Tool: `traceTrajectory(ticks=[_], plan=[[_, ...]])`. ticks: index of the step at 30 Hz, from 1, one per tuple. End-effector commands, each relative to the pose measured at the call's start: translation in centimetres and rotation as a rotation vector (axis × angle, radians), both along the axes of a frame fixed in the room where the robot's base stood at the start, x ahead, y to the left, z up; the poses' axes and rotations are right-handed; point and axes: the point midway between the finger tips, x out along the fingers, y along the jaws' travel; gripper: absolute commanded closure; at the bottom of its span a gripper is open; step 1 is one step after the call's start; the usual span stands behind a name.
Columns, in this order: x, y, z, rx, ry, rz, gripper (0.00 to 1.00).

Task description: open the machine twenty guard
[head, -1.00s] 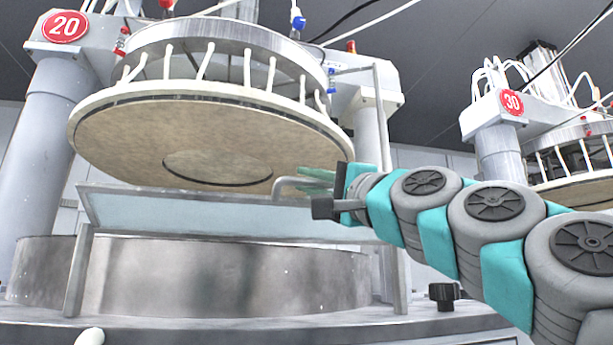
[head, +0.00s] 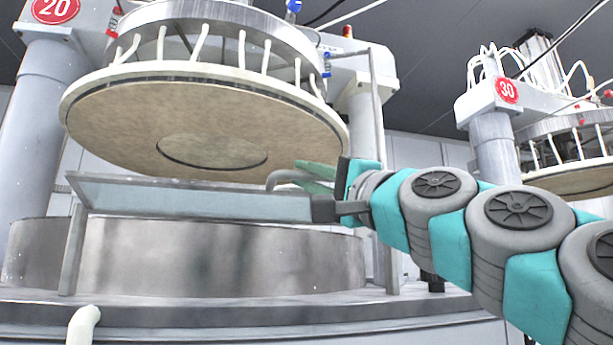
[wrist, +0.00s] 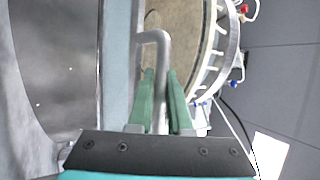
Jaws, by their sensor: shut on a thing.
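Machine twenty carries a red number 20 sign (head: 55,10) at the upper left. My gripper (head: 318,178) is at this handle. In the wrist view the green fingers (wrist: 160,105) lie on either side of the handle bar (wrist: 163,70) and are shut on it.
The round upper platen (head: 205,115) hangs just above the guard and handle. The steel basin (head: 190,255) stands below. A grey upright post (head: 378,150) is close behind my gripper. Machine thirty (head: 507,90) stands at the right. A white knob (head: 83,325) is at the front.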

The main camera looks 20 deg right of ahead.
Motion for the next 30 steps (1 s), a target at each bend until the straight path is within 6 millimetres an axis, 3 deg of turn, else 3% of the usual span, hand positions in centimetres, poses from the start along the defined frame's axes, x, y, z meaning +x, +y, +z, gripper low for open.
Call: traceTrajectory(ticks=[22,23,30], plan=[[-0.59,-0.43,0.65,0.008,-0.013,-0.005,1.0],[-0.59,-0.43,0.65,0.008,-0.013,-0.005,0.82],[-0.37,-0.29,0.42,0.005,-0.009,-0.003,0.55]])
